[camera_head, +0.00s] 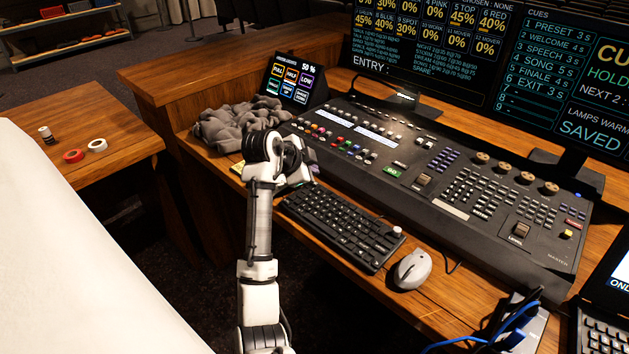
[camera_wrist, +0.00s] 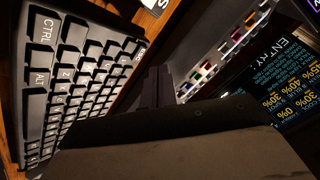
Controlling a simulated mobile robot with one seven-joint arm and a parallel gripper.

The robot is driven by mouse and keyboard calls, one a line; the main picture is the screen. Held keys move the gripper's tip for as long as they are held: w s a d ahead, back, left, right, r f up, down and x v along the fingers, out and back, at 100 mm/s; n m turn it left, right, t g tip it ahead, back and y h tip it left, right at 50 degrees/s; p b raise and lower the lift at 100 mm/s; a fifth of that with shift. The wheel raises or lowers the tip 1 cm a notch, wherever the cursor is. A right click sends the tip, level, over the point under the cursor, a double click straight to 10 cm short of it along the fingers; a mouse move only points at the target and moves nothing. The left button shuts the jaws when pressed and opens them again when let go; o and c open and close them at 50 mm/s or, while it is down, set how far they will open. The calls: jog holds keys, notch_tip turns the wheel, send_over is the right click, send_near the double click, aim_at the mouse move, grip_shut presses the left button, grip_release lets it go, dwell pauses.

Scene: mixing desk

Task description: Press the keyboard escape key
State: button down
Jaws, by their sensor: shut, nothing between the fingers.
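The black keyboard (camera_head: 343,226) lies on the wooden desk in front of the mixing console. In the wrist view the keyboard (camera_wrist: 75,75) fills the left side, with its CTRL and ALT keys readable. The escape key (camera_wrist: 139,54) appears to be the corner key at the keyboard's right edge there; its label is small and hard to read. My gripper (camera_wrist: 156,82) is shut and empty, its dark fingertips close beside that corner. Whether they touch the key cannot be told. In the head view my wrist hides the fingertips.
The large console (camera_head: 440,185) stands right behind the keyboard. A grey mouse (camera_head: 412,269) lies to its right. A crumpled grey cloth (camera_head: 236,128) and a small touch screen (camera_head: 292,82) are at the left. Monitors (camera_head: 430,50) stand behind.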

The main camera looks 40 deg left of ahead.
aim_at(311, 186)
notch_tip(311, 186, up, 4)
jog(key=shift+r+p, duration=0.1)
jog(key=shift+p, duration=0.95)
dwell(2.9)
